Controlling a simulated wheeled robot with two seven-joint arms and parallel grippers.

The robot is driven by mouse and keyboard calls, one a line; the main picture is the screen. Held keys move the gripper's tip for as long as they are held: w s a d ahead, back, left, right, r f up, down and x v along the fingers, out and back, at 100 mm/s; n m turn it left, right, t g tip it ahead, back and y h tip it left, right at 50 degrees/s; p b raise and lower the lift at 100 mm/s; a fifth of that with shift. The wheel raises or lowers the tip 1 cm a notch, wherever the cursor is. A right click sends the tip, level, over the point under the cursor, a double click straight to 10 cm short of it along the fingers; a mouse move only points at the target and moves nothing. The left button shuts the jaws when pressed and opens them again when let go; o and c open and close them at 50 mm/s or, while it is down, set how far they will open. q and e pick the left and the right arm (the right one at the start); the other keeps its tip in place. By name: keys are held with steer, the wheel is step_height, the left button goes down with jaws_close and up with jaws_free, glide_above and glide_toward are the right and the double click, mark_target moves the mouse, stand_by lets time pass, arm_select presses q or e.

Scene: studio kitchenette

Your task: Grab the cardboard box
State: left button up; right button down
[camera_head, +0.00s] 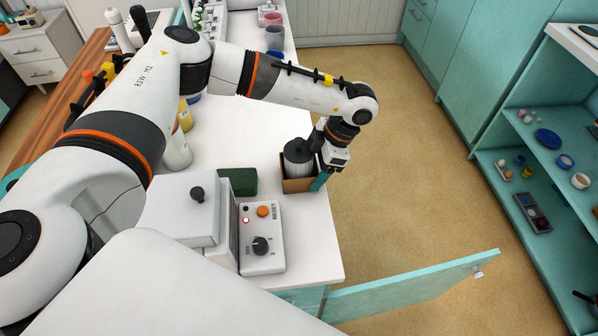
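The cardboard box (296,186) is a small brown open-topped box on the white counter, near its right edge. A pale ribbed canister with a dark lid (298,158) appears to stand in it, though its base is hidden. My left gripper (321,181) is at the right side of the box, pointing down by its right wall. A teal fingertip shows against that wall. The other finger is hidden, so I cannot tell whether the gripper is open or shut on the box. My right gripper is not in view.
A dark green block (238,181) lies left of the box. A control panel (262,238) with knobs and a white scale-like device (184,207) stand in front. An open teal door (415,287) juts out below the counter. The floor to the right is clear.

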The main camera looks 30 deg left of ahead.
arm_select(q)
steer(key=shift+c, duration=1.1)
steer(key=shift+r, duration=0.1)
